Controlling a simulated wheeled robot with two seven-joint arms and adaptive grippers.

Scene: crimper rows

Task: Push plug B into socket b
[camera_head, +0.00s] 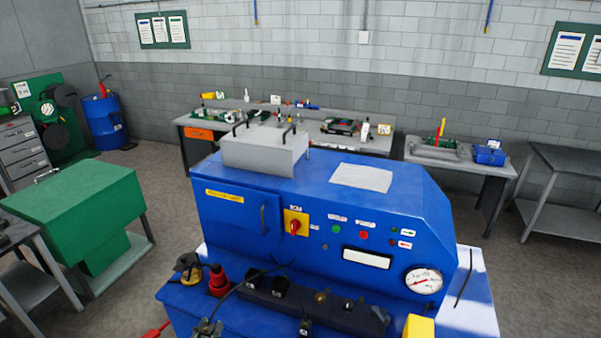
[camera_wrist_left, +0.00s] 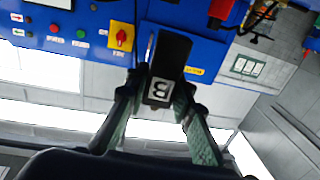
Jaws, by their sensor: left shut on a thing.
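My left gripper (camera_head: 207,328) shows at the bottom edge of the head view, in front of the blue machine and left of a dark socket strip (camera_head: 352,316). In the left wrist view my left gripper (camera_wrist_left: 158,92) is shut on plug B (camera_wrist_left: 168,52), a black block with a white label reading B, upside down in the picture. Its far end points toward the blue machine; I cannot tell its exact distance from the strip. The strip holds dark blocks and a brass-coloured round part. Which position is socket b is too small to read. My right gripper is not in view.
The blue machine (camera_head: 330,212) has a red rotary switch (camera_head: 294,227) and a gauge (camera_head: 424,280). A red part (camera_head: 218,280) and a black-and-brass part (camera_head: 188,267) stand left of the strip. A thin dark cable crosses the front. A yellow block (camera_head: 418,327) is at right.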

